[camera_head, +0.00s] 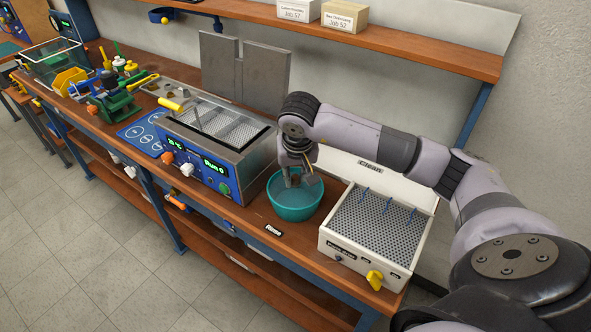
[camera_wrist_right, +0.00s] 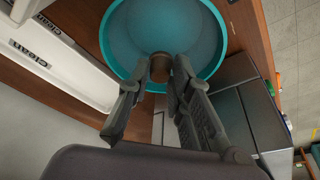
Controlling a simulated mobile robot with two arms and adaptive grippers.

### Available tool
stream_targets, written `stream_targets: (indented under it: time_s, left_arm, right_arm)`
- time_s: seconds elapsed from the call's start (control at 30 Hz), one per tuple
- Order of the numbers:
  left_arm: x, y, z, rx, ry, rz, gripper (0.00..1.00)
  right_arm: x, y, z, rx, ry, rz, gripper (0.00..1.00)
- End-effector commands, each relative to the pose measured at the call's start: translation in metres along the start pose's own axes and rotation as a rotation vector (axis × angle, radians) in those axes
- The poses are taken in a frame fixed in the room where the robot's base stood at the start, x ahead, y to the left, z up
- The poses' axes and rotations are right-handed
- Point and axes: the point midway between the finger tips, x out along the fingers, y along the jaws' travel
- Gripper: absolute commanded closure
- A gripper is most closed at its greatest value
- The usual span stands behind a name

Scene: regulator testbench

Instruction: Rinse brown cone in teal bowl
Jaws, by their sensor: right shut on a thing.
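The teal bowl (camera_head: 295,203) stands on the wooden bench between the steel bath and the white perforated unit. My right gripper (camera_head: 300,184) points down into the bowl's opening. In the right wrist view the teal bowl (camera_wrist_right: 210,42) lies below my right gripper (camera_wrist_right: 160,75), whose fingers are closed on the brown cone (camera_wrist_right: 160,68). The cone is inside the bowl's outline; I cannot tell whether it touches the bottom or any liquid. In the head view the cone is hidden by the fingers and the bowl. My left gripper is not in view.
A steel bath unit (camera_head: 222,165) with displays and knobs stands left of the bowl. A white perforated unit (camera_head: 335,240) with blue pegs and a yellow knob stands to the right. A shelf (camera_head: 400,50) with boxes hangs above. A small label (camera_head: 273,230) lies near the front edge.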

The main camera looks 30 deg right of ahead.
Motion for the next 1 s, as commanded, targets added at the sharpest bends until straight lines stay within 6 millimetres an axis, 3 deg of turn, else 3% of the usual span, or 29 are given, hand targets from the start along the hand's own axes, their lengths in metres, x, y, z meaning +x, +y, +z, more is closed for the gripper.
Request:
stream_targets:
  time_s: [0.1,0.5,1.0]
  left_arm:
    - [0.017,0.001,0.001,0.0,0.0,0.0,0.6]
    - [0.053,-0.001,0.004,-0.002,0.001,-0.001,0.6]
    - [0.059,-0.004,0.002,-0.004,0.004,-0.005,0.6]
  right_arm:
    - [0.017,0.0,0.004,0.0,0.001,0.0,1.0]
    - [0.053,0.0,0.014,0.0,0.001,-0.001,1.0]
    - [0.06,0.0,0.016,0.0,0.0,0.0,1.0]
